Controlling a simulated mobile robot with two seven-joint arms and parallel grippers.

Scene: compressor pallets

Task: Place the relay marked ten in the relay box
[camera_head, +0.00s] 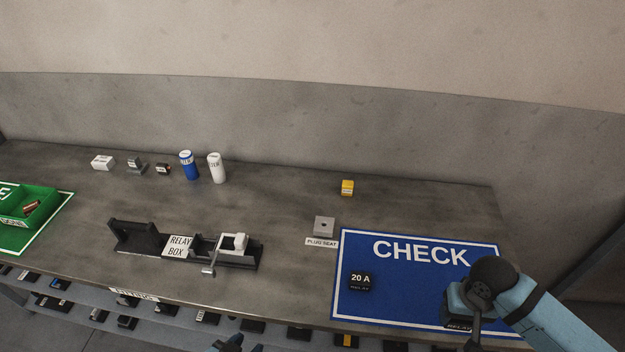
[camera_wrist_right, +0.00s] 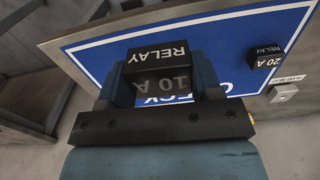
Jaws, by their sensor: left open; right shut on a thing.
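The black relay marked 10 A (camera_wrist_right: 158,68) is between the fingers of my right gripper (camera_wrist_right: 160,80), over the blue CHECK mat (camera_wrist_right: 215,40). In the head view my right gripper (camera_head: 462,310) is at the mat's right side, and its arm hides most of the relay (camera_head: 457,324). I cannot tell whether the relay touches the mat. My left gripper (camera_head: 236,344) shows only a little at the bottom edge, open.
A black 20 A relay (camera_head: 361,281) sits on the mat's left part. Cans (camera_head: 189,165) and small boxes line the back. A green tray (camera_head: 30,205) is far left. Table between box and mat is clear.

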